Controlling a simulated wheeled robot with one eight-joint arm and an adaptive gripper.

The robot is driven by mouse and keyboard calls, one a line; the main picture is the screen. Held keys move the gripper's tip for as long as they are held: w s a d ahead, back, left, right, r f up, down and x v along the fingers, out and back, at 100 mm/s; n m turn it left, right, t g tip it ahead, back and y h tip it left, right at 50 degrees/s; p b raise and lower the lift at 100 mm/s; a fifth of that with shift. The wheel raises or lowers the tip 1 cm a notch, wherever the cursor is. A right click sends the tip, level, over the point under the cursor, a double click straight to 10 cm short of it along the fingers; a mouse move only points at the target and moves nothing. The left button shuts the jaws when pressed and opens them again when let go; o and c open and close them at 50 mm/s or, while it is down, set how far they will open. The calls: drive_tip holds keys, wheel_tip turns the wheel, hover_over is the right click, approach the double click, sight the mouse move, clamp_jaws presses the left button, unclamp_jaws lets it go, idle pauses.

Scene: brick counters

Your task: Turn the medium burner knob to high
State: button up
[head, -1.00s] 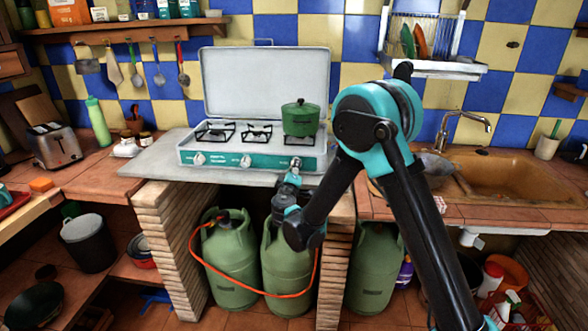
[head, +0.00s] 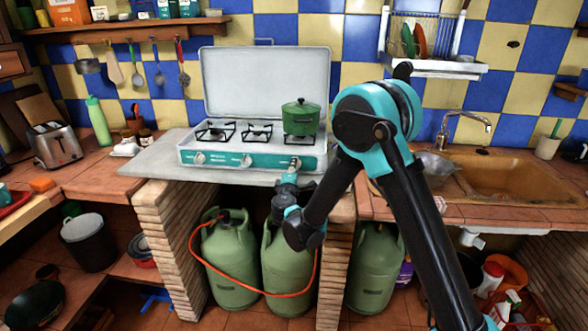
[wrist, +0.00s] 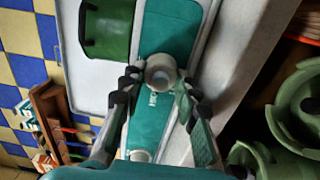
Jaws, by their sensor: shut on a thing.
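The camping stove (head: 252,157) stands on the counter with its lid up. Its teal front panel carries a left knob (head: 198,158), a middle knob (head: 246,160) and a right knob (head: 295,163). My gripper (head: 293,169) is at the right knob, below the green pot (head: 300,119). In the wrist view my gripper (wrist: 159,84) has one finger on each side of the pale round right knob (wrist: 162,71), shut on it. Another knob (wrist: 140,155) shows lower on the panel. The knob's markings are too small to read.
The pot sits on the right burner; the other burners are bare. Green gas bottles (head: 230,260) with an orange hose (head: 262,293) stand under the counter. A toaster (head: 57,145) is at the left and a sink (head: 500,178) at the right.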

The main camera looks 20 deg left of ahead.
drive_tip(key=o, duration=1.2)
drive_tip(key=shift+c, duration=0.2)
